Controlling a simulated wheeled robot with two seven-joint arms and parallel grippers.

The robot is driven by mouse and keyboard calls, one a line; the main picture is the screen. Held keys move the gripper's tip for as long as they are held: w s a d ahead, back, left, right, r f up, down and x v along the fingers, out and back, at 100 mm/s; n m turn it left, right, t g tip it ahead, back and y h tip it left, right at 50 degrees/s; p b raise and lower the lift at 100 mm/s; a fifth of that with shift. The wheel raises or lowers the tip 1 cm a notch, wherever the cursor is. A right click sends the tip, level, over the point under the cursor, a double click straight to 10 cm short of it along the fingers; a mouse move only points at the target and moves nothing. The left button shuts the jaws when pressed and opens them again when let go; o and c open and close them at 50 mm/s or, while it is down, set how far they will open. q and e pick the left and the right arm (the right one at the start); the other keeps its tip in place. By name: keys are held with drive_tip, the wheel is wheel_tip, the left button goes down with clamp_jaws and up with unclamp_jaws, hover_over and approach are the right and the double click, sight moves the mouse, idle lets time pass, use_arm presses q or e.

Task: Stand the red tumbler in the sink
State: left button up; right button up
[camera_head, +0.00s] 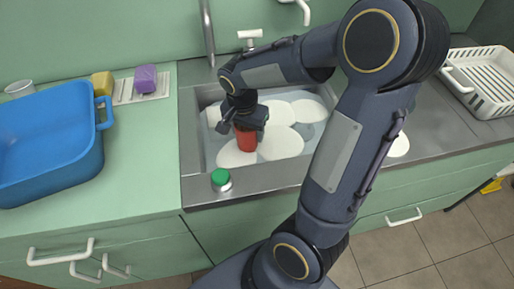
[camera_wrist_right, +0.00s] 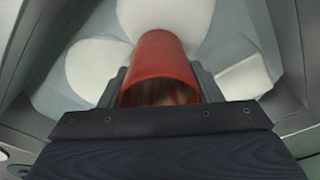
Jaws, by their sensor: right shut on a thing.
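The red tumbler (camera_head: 246,139) is upright inside the sink (camera_head: 190,150) at its left part, among white plates. In the right wrist view the tumbler (camera_wrist_right: 162,62) sits between the fingers with its open mouth toward the camera. My right gripper (camera_head: 247,122) is shut on the tumbler near its rim, reaching down from above. Whether the tumbler's base touches the sink floor or a plate, I cannot tell. My left gripper is not in view.
Several white plates (camera_head: 281,143) lie in the sink. A faucet (camera_head: 207,35) rises behind it. A green-capped thing (camera_head: 220,178) stands on the front rim. A blue basin (camera_head: 45,140), a yellow sponge (camera_head: 102,84) and a purple sponge (camera_head: 145,78) are left; a white rack (camera_head: 485,80) is right.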

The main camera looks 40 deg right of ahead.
sight(248, 146)
wheel_tip(248, 146, down, 7)
drive_tip(key=shift+b, duration=0.6)
drive_tip(key=shift+f, duration=0.2)
drive_tip(key=o, duration=1)
drive_tip(key=shift+r, duration=0.15)
